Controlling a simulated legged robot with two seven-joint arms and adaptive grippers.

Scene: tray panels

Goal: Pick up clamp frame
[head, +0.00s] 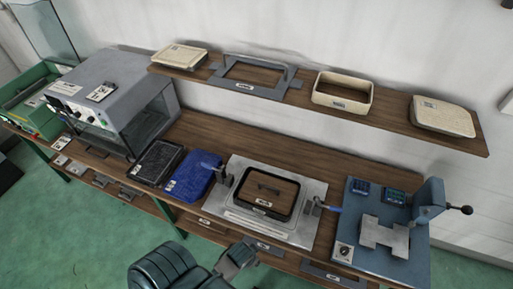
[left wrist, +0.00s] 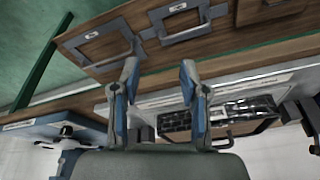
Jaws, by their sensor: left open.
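A grey rectangular frame (head: 284,92) with a raised bar and side lugs lies on the upper wall shelf; it looks like the clamp frame, but its label is too small to read. A black frame (head: 243,192) around a brown panel with a handle sits on a metal plate (head: 238,167) on the bench, between two blue-handled clamps. My left gripper (head: 250,243) is at the bench's front edge, well below the shelf. In the left wrist view its two fingers (left wrist: 158,68) are spread with nothing between them. My right gripper is not in view.
Cream trays (head: 343,104) share the shelf. A grey machine (head: 100,78), black and blue trays (head: 190,181) and a blue press (head: 380,250) stand on the bench. Flat grey frames (left wrist: 100,45) lie below the bench top. Green floor (head: 60,235) is open in front.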

